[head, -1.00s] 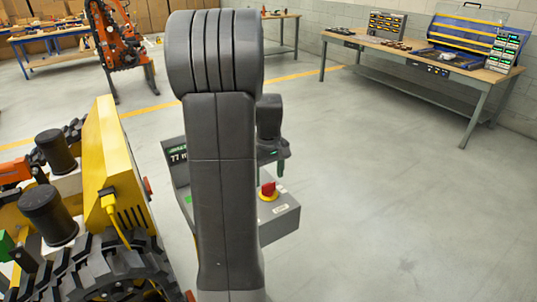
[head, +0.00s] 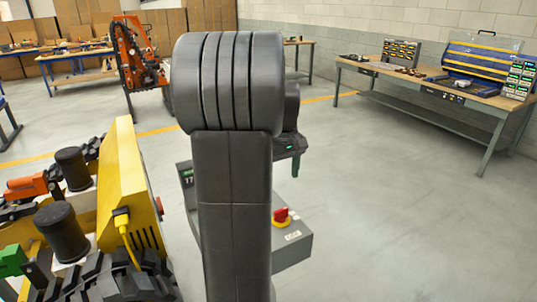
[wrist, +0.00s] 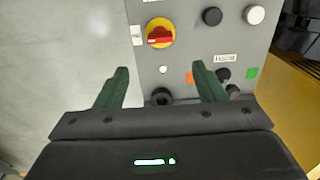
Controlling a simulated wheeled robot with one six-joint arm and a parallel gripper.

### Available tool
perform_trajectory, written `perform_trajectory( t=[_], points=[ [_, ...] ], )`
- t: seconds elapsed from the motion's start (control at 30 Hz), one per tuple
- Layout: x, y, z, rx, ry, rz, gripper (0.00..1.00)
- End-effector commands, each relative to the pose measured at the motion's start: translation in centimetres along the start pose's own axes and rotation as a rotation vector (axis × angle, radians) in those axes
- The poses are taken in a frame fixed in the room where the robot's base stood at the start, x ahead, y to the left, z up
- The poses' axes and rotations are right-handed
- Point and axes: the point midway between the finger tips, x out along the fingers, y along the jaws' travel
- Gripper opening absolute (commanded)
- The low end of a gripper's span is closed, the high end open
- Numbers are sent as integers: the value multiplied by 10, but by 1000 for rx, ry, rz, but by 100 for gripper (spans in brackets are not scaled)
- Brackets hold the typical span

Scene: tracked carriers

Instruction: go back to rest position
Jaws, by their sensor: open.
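My gripper (wrist: 160,88) is open, with its two dark green fingers spread apart and nothing between them in the wrist view. It hovers in front of a grey control panel carrying a red switch on a yellow ring (wrist: 160,33). In the head view my gripper (head: 296,163) shows only in part, behind my grey arm. My arm hides much of the box.
A yellow-sided tracked carrier (head: 130,190) with black cylinders stands close at left. An orange robot arm (head: 140,55) stands behind it. A workbench (head: 420,80) with tool cases is at back right. The floor (head: 400,220) at right is clear.

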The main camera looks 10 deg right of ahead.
Motion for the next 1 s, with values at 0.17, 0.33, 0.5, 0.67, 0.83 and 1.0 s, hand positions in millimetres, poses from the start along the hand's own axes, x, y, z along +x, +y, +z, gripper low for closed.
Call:
perform_trajectory(
  t=[0.17, 0.33, 0.5, 0.67, 0.83, 1.0],
  points=[
    [21, 0, 0, 0, -4, -2, 64],
    [54, 0, 1, 0, -6, -3, 64],
    [88, -1, 1, 0, -6, -3, 64],
    [119, -1, 1, 0, -5, -3, 64],
    [137, 0, 0, -21, -1, -1, 64],
    [136, 0, 0, -81, -1, 0, 64]
  ],
)
